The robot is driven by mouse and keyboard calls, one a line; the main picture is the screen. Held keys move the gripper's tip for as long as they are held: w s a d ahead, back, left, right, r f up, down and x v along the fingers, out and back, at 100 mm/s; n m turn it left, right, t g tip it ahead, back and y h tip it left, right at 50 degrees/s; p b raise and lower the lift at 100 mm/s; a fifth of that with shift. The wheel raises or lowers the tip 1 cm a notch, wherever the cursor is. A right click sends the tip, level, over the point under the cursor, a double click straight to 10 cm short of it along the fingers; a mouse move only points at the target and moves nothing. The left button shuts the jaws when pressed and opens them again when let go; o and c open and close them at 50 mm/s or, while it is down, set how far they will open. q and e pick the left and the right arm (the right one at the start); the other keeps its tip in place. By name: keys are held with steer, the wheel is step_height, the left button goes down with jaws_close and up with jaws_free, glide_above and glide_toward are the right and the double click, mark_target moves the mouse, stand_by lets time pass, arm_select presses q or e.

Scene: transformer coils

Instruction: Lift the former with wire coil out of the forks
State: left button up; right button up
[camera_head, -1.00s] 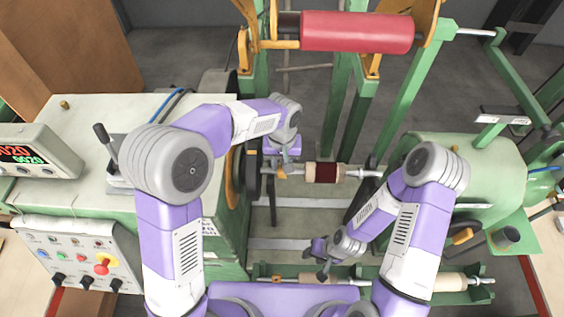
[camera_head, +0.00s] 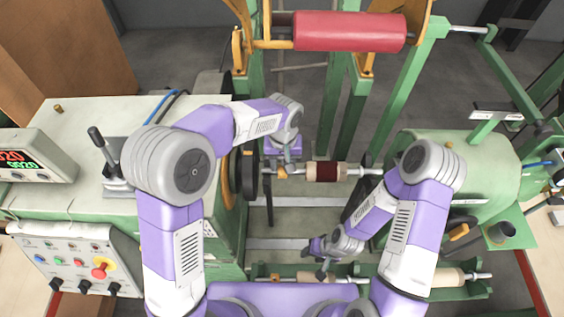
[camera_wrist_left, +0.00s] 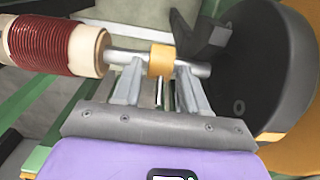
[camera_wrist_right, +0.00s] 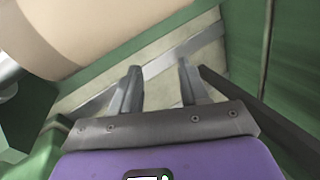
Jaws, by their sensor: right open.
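The former with dark red wire coil (camera_head: 325,171) lies level on a metal shaft (camera_head: 362,172) between the machine's two ends. In the left wrist view the coil (camera_wrist_left: 45,45) is at upper left, with an orange collar (camera_wrist_left: 160,60) beside it on the shaft. My left gripper (camera_head: 284,168) is at the shaft's left part; its fingers (camera_wrist_left: 160,75) stand apart on either side of the collar, open. A dark bracket (camera_wrist_left: 198,38), perhaps a fork, is by the shaft. My right gripper (camera_head: 322,268) is open and empty, low in front; its fingers show apart (camera_wrist_right: 158,75).
A black disc (camera_wrist_left: 265,65) stands right of the collar. A bare beige former (camera_wrist_right: 85,25) is close to my right gripper. A green trough (camera_head: 478,290) with a second shaft runs along the front. A red roller (camera_head: 350,31) is above. Green posts stand behind.

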arm_select(q)
steer(key=shift+o, duration=1.2)
steer(key=shift+r, duration=3.8)
